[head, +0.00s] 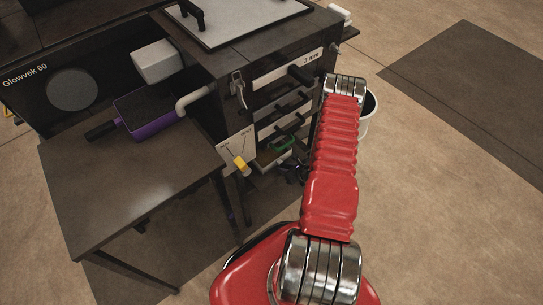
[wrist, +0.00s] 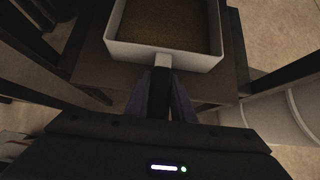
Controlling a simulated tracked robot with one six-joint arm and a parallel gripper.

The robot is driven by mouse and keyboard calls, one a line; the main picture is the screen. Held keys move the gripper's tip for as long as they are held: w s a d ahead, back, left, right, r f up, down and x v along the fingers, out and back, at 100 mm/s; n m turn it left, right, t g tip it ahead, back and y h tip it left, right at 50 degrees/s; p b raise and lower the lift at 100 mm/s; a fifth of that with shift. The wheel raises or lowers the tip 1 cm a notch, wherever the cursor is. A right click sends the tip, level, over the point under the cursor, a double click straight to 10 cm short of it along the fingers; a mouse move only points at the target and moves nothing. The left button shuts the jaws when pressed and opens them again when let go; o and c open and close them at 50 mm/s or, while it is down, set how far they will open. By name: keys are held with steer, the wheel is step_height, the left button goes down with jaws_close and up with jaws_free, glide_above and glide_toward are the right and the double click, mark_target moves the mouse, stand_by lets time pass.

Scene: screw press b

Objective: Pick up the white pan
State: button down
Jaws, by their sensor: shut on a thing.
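The white pan (wrist: 113,42) shows at the top of the wrist view, square with pale walls and a brown, grainy-looking inside. Its dark handle (wrist: 160,92) points down toward me from a short white stub. My gripper (wrist: 164,98) is shut on that handle, one finger on each side. A brown surface lies under the pan; I cannot tell whether the pan touches it. In the head view my red arm reaches toward the press, and I cannot make out the white pan there.
A purple pan (head: 152,122) with a dark handle sits at the back of the dark side table (head: 130,178). The black cabinet (head: 215,62) with drawers stands beside my arm. A white bucket (head: 369,112) is partly behind my arm. Open floor lies to the right.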

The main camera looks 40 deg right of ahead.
steer(key=shift+r, duration=0.1)
stand_by(0.3)
steer(key=shift+r, duration=4.9)
steer(key=c, duration=2.1)
jaws_free()
jaws_close()
